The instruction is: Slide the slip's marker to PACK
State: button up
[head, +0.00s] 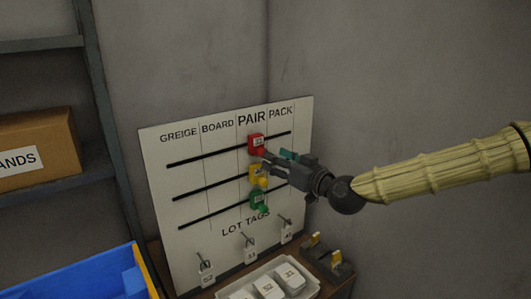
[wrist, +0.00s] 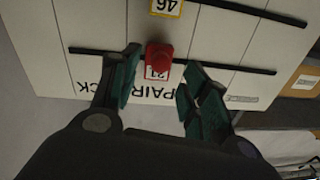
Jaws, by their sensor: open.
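A white board (head: 180,150) stands against the wall with columns GREIGE, BOARD, PAIR and PACK and three dark slots. A red marker (head: 256,142) labelled 21 sits on the top slot under PAIR. A yellow marker (head: 258,172) and a green marker (head: 258,201) sit on the lower slots, also under PAIR. My gripper (head: 275,155) is at the board by the red marker. In the wrist view, upside down, my open gripper (wrist: 162,75) has a finger on each side of the red marker (wrist: 159,54), with gaps. The yellow label reads 46. I cannot make out a slip.
Several lot tags (head: 250,252) hang on hooks low on the board. A white tray (head: 228,290) with white pieces lies below. A blue bin (head: 90,283) stands at front left, a cardboard box (head: 35,143) on the shelf. The top slot right of the red marker is clear.

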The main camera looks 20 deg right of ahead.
aim_at(260, 146)
jog(key=shift+p+x, duration=0.9)
jog(key=shift+x, duration=1.9)
jog(key=shift+c, duration=0.5)
grip_shut()
